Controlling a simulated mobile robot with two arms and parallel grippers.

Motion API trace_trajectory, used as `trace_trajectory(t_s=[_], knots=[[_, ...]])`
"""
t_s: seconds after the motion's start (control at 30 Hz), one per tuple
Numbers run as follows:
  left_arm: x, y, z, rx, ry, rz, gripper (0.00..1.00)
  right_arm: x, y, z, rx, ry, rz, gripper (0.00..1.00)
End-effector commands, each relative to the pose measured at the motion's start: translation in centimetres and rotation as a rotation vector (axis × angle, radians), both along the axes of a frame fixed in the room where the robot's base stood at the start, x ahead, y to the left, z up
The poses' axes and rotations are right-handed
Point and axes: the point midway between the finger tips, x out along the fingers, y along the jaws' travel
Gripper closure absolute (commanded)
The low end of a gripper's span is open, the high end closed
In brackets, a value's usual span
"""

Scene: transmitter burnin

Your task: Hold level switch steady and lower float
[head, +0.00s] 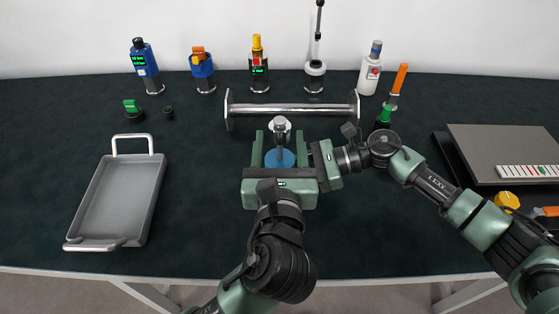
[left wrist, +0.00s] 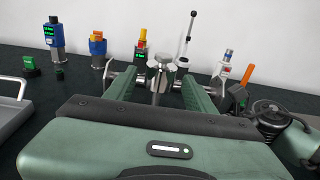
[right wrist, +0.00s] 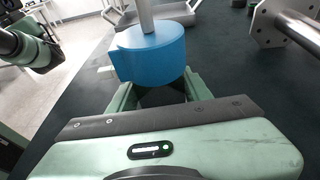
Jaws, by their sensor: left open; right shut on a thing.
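The level switch has a metal hex head (head: 280,124) on a thin upright stem (left wrist: 157,98) and a blue float (head: 280,158) below. My left gripper (head: 280,142) is open, with one finger on each side of the stem under the head and gaps on both sides. My right gripper (right wrist: 161,92) comes in from the right and is shut on the blue float (right wrist: 148,52), below the left gripper. In the head view the right fingertips are hidden. The switch stands upright above the table.
A flanged metal pipe (head: 291,110) lies just behind the switch. Several instruments, including a blue transmitter (head: 145,64), stand along the back. A grey tray (head: 157,195) is at left; a grey plate (head: 500,145) is at right. The front middle table is clear.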

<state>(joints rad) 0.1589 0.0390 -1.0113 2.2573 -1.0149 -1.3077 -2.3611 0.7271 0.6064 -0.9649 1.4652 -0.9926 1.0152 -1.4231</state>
Motion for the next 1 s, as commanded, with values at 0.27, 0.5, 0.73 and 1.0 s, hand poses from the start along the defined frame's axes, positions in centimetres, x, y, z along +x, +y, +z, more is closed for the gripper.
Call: trace_trajectory(t_s=[0.27,0.5,0.73,1.0], knots=[[2.7,0.0,-0.1,0.000,-0.002,0.000,0.45,0.0,0.0,0.0,0.000,0.000,0.000,0.93],[3.1,0.0,-0.2,-0.001,-0.002,0.000,0.45,0.0,0.0,0.0,0.000,0.000,0.000,0.93],[3.1,0.0,-0.2,-0.001,-0.002,0.000,0.58,0.0,0.0,0.0,0.000,0.000,0.000,0.93],[3.1,0.0,-0.2,-0.001,-0.002,0.000,0.78,0.0,0.0,0.0,0.000,0.000,0.000,0.93]])
